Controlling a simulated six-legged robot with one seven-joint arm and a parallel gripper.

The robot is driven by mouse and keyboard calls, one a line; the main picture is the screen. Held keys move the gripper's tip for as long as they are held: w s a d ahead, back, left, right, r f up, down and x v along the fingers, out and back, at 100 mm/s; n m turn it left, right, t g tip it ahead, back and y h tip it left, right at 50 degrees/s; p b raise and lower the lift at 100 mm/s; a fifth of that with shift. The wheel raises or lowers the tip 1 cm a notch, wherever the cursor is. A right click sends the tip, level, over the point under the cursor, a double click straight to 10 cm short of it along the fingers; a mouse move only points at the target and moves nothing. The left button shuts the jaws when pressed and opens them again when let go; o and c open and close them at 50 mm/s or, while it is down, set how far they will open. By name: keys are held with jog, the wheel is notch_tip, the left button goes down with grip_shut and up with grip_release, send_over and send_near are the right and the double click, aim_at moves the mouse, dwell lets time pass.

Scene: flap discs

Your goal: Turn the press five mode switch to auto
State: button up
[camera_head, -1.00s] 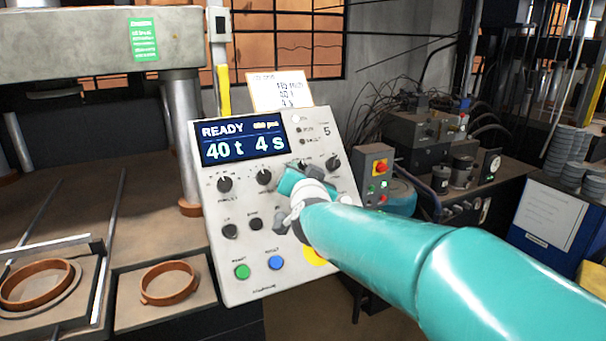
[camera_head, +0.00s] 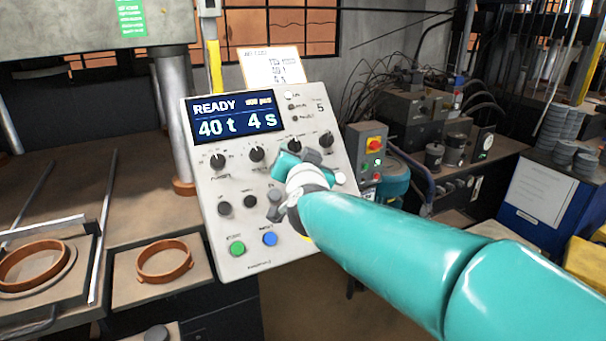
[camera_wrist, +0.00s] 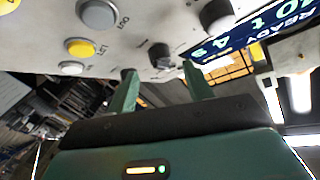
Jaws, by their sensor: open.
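The press control panel (camera_head: 262,250), marked 5, stands tilted in the head view. Its screen (camera_head: 232,117) reads READY, 40 t, 4 s. Several black knobs line its upper row, including one at the left (camera_head: 218,162), a second (camera_head: 256,155) and one at the right (camera_head: 326,139). I cannot read which is the mode switch. My gripper (camera_head: 300,160) is in front of the panel's right half and hides part of it. In the wrist view my open, empty gripper (camera_wrist: 161,84) has its fingertips close to the panel, with a black knob (camera_wrist: 161,56) just beyond the gap.
Green (camera_head: 237,249) and blue (camera_head: 269,239) buttons sit low on the panel. A yellow button (camera_wrist: 80,47) shows in the wrist view. A grey box with a red button (camera_head: 374,146) stands right of the panel. Orange rings (camera_head: 164,261) lie at the left.

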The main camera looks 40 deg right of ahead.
jog(key=v, duration=1)
dwell(0.3)
jog(key=w+a+f+n+y, duration=0.1)
jog(key=a+f+n+y, duration=0.2)
jog(key=a, duration=0.2)
jog(key=w+a+f+n+g+y, duration=0.1)
jog(key=a+f+n+y, duration=0.1)
jog(key=a+n+y, duration=0.3)
jog(key=w+a+f+n+y, duration=0.1)
jog(key=a+f+y, duration=0.15)
jog(key=a, duration=0.35)
jog(key=s+a+f+n+g, duration=0.3)
jog(key=s+a+f+g, duration=0.2)
jog(key=s+f+g, duration=0.2)
jog(key=shift+s+a+f+n, duration=0.3)
jog(key=shift+s+a+f, duration=0.05)
jog(key=shift+s+f, duration=0.4)
